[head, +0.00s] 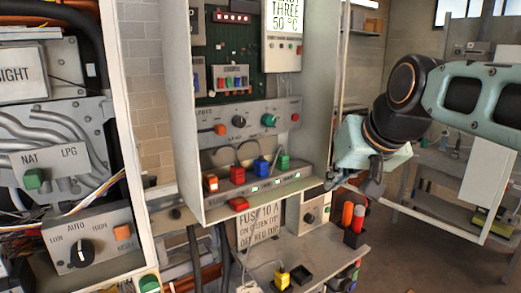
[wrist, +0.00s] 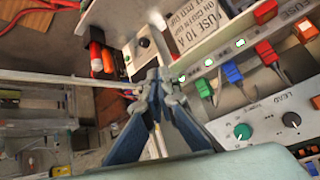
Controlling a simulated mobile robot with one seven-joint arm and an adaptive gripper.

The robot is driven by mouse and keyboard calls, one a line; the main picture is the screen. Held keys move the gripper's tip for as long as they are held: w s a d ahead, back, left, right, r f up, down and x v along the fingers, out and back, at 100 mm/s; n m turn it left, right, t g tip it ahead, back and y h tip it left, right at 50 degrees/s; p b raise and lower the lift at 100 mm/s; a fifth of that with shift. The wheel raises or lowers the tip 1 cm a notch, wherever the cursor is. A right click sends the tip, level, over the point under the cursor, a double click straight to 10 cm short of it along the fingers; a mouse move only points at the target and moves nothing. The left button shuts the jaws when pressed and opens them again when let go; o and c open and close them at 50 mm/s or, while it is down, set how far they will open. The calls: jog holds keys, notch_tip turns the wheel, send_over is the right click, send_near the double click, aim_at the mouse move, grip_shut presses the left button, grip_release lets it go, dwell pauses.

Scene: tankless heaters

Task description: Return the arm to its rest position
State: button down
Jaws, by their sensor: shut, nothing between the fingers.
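My arm comes in from the right in the head view, pale green with black joints. My gripper (head: 340,180) hangs at its end, beside the right edge of the open control cabinet (head: 322,100). In the wrist view the fingers of my gripper (wrist: 157,82) come together, shut and empty. Part of the cabinet panel, with its knobs and coloured plugs, lies to the right of the fingers there. In the head view the fingertips are small and dark, so I cannot tell whether they touch the cabinet edge.
Below the cabinet are a fuse sign (head: 259,226) and red-handled tools (head: 353,216). A workbench (head: 440,165) stands behind my arm. Open floor (head: 400,262) shows at lower right.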

jog(key=s+f+g+h+p, duration=0.1)
jog(key=s+f+p, duration=0.1)
jog(key=s+f, duration=0.3)
jog(key=s+a+f+g+p, duration=0.1)
jog(key=s+f, duration=0.4)
jog(key=s, duration=0.7)
jog(key=shift+s+a+f+g+h+p, duration=0.15)
jog(key=shift+s+g+h+p, duration=0.2)
jog(key=shift+p, duration=0.3)
